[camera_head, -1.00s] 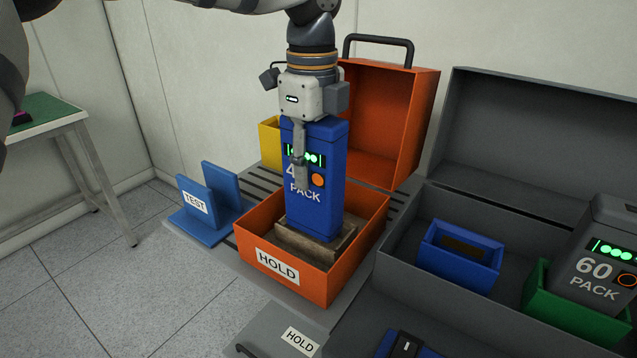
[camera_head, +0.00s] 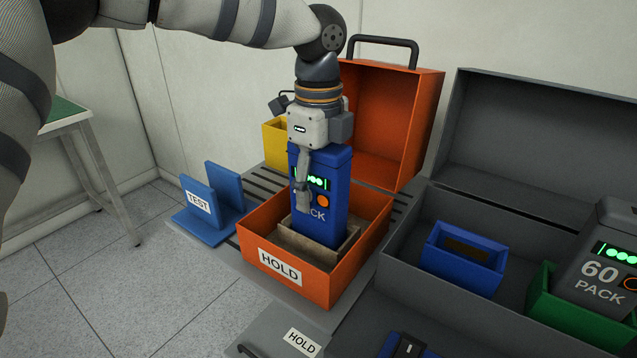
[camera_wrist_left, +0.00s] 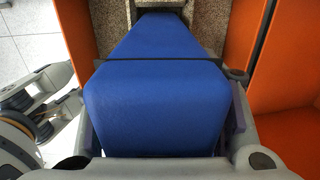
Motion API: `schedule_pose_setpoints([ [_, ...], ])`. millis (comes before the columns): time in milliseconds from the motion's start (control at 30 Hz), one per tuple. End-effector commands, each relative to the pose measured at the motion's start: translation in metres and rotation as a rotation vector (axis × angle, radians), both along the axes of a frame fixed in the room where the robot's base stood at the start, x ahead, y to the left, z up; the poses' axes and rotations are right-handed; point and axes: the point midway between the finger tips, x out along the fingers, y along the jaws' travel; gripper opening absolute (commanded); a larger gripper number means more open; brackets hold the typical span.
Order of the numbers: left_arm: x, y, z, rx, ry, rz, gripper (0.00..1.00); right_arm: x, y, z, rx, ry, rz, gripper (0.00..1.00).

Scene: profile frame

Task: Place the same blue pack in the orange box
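The blue pack (camera_head: 322,228) stands upright in the orange box (camera_head: 343,285), with its lower end inside the brown holder (camera_head: 305,246) there. The box is labelled HOLD and its lid (camera_head: 392,120) is open behind. My left gripper (camera_head: 303,195) is shut on the upper part of the pack from above, one finger across its front. In the left wrist view the pack (camera_wrist_left: 150,100) fills the middle between the fingers. Whether the pack touches the bottom of the holder is hidden.
A blue TEST stand (camera_head: 212,205) is left of the box and a yellow bin (camera_head: 274,143) behind it. At right, an open grey case (camera_head: 408,262) holds an empty-looking blue holder (camera_head: 461,258) and a grey 60 pack (camera_head: 603,268) in a green holder (camera_head: 560,318).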

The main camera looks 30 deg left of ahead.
Motion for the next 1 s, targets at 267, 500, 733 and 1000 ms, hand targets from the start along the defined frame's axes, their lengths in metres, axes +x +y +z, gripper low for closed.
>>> schedule_pose_setpoints([
  [267,0.001,0.000,0.040,0.000,-0.008,0.002,0.57,0.000,0.000,0.000,0.000,0.000,0.000,0.40],
  [500,0.002,0.000,0.101,0.001,-0.003,0.002,0.57,-0.002,0.000,-0.002,0.000,0.006,0.000,0.40],
  [733,0.001,0.000,0.122,0.000,0.001,0.000,0.57,-0.002,0.000,-0.002,0.000,0.009,0.000,0.40],
  [1000,0.001,0.000,0.123,-0.001,0.001,0.000,0.57,-0.002,0.000,-0.002,0.000,0.008,0.000,0.40],
])
